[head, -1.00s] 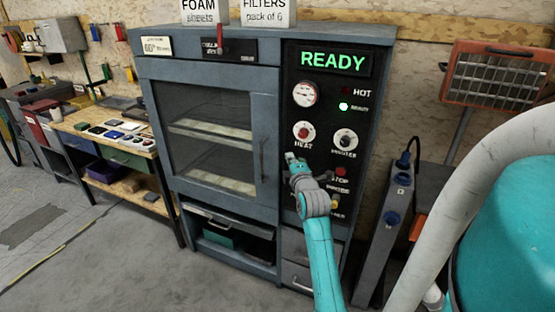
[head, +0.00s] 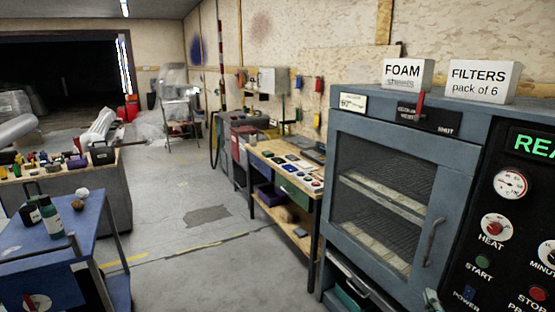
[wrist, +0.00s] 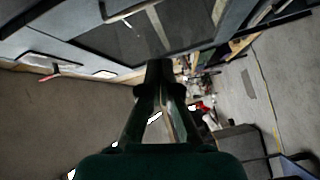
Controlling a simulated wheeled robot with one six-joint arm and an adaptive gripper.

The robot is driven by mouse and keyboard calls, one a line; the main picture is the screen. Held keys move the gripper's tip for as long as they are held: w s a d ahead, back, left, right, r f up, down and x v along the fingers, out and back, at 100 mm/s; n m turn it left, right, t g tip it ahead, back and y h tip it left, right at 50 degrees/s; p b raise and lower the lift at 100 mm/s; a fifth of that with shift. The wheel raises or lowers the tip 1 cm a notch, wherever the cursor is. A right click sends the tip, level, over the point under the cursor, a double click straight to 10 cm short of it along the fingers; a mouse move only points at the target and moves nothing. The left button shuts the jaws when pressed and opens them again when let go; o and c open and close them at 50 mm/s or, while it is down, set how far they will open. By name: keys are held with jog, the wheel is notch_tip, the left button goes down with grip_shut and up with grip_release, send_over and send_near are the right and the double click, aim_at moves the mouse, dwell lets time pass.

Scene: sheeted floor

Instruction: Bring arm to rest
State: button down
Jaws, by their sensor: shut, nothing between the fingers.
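In the wrist view my gripper (wrist: 160,75) is shut and empty, its two fingers meeting in the middle of the picture. The grey oven (head: 385,110) lies beyond the fingertips in that view, with its glass door and handle along the top. The rest of my arm is out of the head view. I cannot tell its exact distance from the oven.
The oven's control panel (head: 510,225) is cut off at the right. Boxes marked FOAM (head: 407,74) and FILTERS (head: 483,80) stand on top. A wooden workbench (head: 270,155) is left of the oven. A blue cart (head: 75,240) with bottles stands at left. The floor between is clear.

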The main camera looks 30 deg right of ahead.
jog(key=s+a+f+m+t+y, duration=0.1)
jog(key=s+a+f+y, duration=0.15)
jog(key=a, duration=0.65)
jog(key=s+a+f+m+y, duration=0.1)
jog(key=s+a+f, duration=0.25)
jog(key=a, duration=0.55)
jog(key=s+a+f+m+t+y, duration=0.1)
jog(key=s+a+f+y, duration=0.2)
jog(key=a, duration=0.7)
jog(key=s+a+r+m+y, duration=0.1)
jog(key=s+a+y, duration=0.1)
jog(key=s+a, duration=0.4)
jog(key=s+a+r+m+y, duration=0.1)
jog(key=s+a+r+y, duration=0.1)
jog(key=s+a, duration=0.5)
jog(key=s+y, duration=0.1)
jog(key=s, duration=0.4)
jog(key=shift+a+r+m, duration=0.2)
jog(key=shift+r+m, duration=0.05)
jog(key=shift+m, duration=0.15)
